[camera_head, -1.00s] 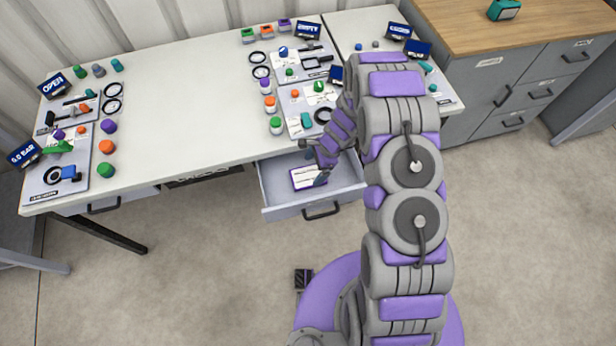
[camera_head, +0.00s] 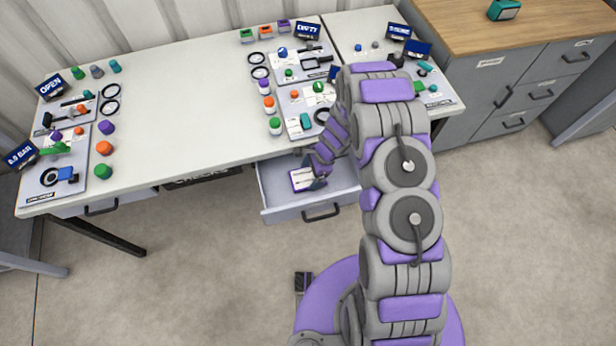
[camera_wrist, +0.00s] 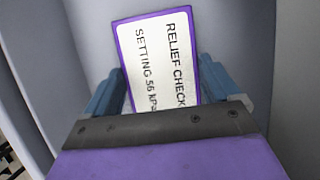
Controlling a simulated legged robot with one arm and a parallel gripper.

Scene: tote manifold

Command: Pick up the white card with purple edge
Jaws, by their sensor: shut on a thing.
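The white card with purple edge (camera_head: 301,179) is in the open drawer (camera_head: 273,214) under the table. In the wrist view the card (camera_wrist: 155,62) shows the printed words "RELIEF CHECK" and "SETTING 56 kPa"; its lower end is hidden behind my gripper. My gripper (camera_wrist: 160,90) has one blue-grey finger on each side of the card and is shut on it. In the head view my gripper (camera_head: 314,178) reaches down into the drawer at the card's right. I cannot tell whether the card touches the drawer floor.
The white table (camera_head: 190,110) stands above the drawer, with boards of valves and coloured caps on it. A grey cabinet (camera_head: 480,110) with a wooden top stands at the right.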

